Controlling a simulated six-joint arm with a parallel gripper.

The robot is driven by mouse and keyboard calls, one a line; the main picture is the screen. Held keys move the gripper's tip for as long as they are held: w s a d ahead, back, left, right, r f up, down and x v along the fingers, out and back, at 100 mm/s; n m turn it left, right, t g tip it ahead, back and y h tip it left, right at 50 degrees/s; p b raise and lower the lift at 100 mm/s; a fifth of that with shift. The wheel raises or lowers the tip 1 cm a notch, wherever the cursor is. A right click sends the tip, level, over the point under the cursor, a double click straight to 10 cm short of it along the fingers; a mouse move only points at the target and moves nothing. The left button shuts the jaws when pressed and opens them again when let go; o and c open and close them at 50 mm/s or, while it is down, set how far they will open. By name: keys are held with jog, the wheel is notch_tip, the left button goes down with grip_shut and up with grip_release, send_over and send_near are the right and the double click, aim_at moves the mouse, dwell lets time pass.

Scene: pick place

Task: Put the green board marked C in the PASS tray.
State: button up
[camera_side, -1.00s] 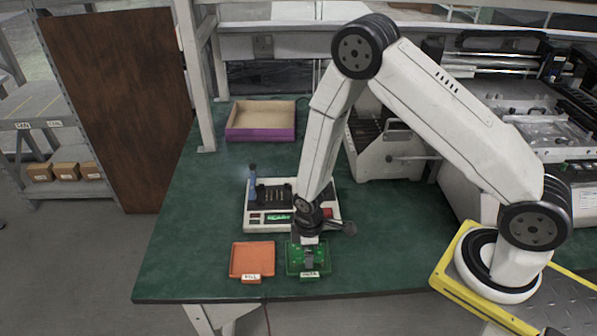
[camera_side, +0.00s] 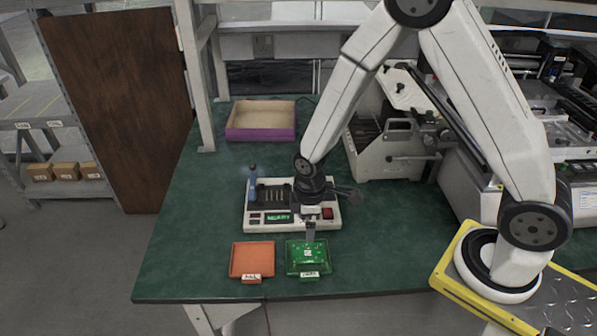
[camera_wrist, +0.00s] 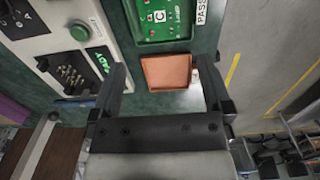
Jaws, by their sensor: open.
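The green board marked C (camera_side: 307,253) lies in the green PASS tray (camera_side: 290,270) near the table's front edge. In the wrist view the board (camera_wrist: 175,20) shows its white C label, and the tray's PASS label (camera_wrist: 202,12) is partly cut off. My gripper (camera_side: 310,235) is open and empty, raised above and just behind the tray, apart from the board. In the wrist view its two fingers (camera_wrist: 165,88) are spread with nothing between them.
An orange tray (camera_side: 252,274) sits left of the PASS tray; its label is hard to read. Behind is a white test station (camera_side: 262,226) with a lit green display and a blue handle. A purple-sided box (camera_side: 262,136) stands farther back. The table's left part is clear.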

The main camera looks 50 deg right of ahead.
jog(key=shift+r, duration=0.3)
dwell(0.5)
jog(key=s+d+r+m+t, duration=0.1)
jog(key=s+d+r+m, duration=0.1)
jog(key=r, duration=0.4)
jog(key=s+d+r+m+t, duration=0.1)
jog(key=s+d+r+m, duration=0.2)
jog(key=s+r+m, duration=0.2)
jog(key=shift+s+r+m+t, duration=0.3)
jog(key=shift+r+m, duration=0.2)
jog(key=shift+m, duration=0.5)
dwell(0.4)
